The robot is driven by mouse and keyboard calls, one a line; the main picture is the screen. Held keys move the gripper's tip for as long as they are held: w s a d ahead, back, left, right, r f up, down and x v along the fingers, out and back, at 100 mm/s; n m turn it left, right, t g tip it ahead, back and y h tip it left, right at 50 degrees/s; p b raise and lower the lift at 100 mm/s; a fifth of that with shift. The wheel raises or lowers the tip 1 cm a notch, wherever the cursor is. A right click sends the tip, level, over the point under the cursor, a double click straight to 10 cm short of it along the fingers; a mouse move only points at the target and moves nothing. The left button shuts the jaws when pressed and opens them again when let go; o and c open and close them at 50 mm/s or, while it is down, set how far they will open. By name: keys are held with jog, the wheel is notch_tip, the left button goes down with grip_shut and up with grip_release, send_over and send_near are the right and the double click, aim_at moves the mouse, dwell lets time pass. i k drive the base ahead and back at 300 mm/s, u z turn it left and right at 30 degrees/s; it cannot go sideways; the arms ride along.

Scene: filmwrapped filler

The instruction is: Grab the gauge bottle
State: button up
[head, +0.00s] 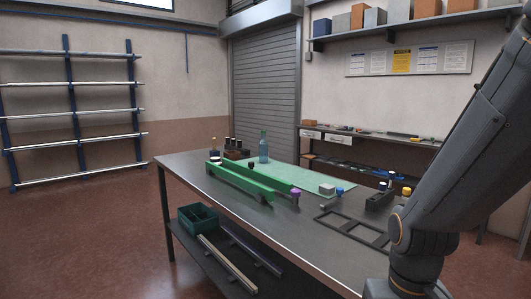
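A tall translucent blue bottle (263,148) with a narrow neck stands upright on the table, behind the green rail-like fixture. It is the clearest bottle in view; I cannot read any gauge marking on it. Several small dark bottles (233,144) stand in and around a brown holder to its left. One bottle with a yellowish top (214,144) stands at the far left of that group. My arm fills the right side of the head view, but my gripper is out of the picture.
The metal table (300,235) holds a long green fixture (238,182), a pale green mat (308,178), a dark flat frame (352,232), a white block (327,189) and small knobs. A green bin (197,217) sits on the lower shelf. A workbench stands behind.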

aim_at(263, 145)
jog(key=z, duration=0.95)
jog(key=k, duration=1.25)
jog(key=z, duration=0.95)
jog(key=i, duration=0.9)
jog(key=u, duration=0.3)
jog(key=i, duration=1.75)
jog(key=u, duration=0.45)
jog(key=i, duration=1.85)
jog(key=u, duration=0.45)
jog(key=i, duration=1.95)
jog(key=u, duration=0.85)
jog(key=i, duration=1.55)
jog(key=u, duration=1.75)
jog(key=i, duration=1.05)
jog(key=u, duration=0.9)
